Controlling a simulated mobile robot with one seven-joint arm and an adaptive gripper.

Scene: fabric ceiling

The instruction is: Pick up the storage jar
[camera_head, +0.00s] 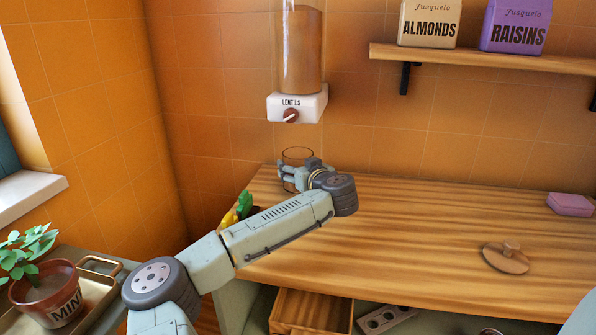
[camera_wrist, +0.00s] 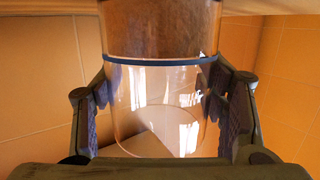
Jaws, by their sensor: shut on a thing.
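The storage jar (camera_head: 298,155) is a clear glass cylinder at the back left of the wooden counter, below the lentil dispenser. My gripper (camera_head: 294,174) is around its side, partly hiding it in the head view. In the wrist view the jar (camera_wrist: 160,85) fills the middle, with a dark ring across it and a brown area above the ring. The pads of my gripper (camera_wrist: 158,105) are shut on it from the left and right. I cannot tell whether its base touches the counter.
The lentil dispenser (camera_head: 297,106) hangs on the wall above the jar. A round wooden lid (camera_head: 506,259) and a pink block (camera_head: 570,204) lie on the counter (camera_head: 420,225). A yellow and green object (camera_head: 240,207) is by its left edge. The counter's middle is clear.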

